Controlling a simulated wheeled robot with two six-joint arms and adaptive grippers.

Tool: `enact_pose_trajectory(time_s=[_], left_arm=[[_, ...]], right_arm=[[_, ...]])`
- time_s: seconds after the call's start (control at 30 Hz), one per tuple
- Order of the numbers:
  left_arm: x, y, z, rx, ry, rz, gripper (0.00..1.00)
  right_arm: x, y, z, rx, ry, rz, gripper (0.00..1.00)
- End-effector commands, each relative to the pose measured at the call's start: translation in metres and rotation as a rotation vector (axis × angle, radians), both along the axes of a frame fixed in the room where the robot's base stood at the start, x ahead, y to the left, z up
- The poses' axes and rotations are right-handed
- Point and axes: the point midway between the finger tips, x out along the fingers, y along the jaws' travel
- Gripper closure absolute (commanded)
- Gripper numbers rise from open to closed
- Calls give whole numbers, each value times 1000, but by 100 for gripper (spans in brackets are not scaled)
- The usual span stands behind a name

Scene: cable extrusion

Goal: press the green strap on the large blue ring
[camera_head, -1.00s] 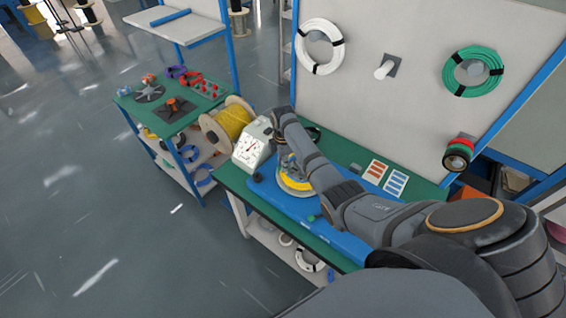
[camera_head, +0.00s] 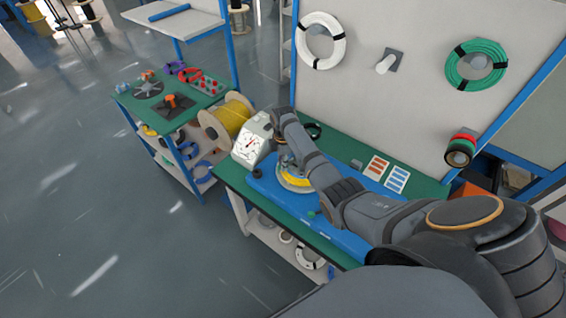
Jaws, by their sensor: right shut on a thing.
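My right arm reaches across the workbench from the lower right. Its gripper (camera_head: 285,161) points down over a round fixture (camera_head: 300,189) on the blue base board. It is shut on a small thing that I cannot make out. A yellow coil (camera_head: 297,182) lies in the fixture, partly hidden by my arm. My left gripper is not in view.
A white dial scale (camera_head: 252,142) and a yellow cable spool (camera_head: 232,119) stand left of the fixture. Striped cards (camera_head: 377,168) lie to the right. White (camera_head: 321,62) and green (camera_head: 451,72) coils hang on the back panel. Open floor lies at left.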

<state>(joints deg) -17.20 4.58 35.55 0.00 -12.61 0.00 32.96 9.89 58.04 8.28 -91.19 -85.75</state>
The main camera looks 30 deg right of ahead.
Motion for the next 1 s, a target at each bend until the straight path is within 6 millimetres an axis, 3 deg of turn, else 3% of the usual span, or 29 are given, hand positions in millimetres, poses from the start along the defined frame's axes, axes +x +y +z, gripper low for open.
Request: enact_pose_trajectory(time_s=[1.0], left_arm=[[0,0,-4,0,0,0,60]], right_arm=[[-1,0,-11,0,2,0,100]])
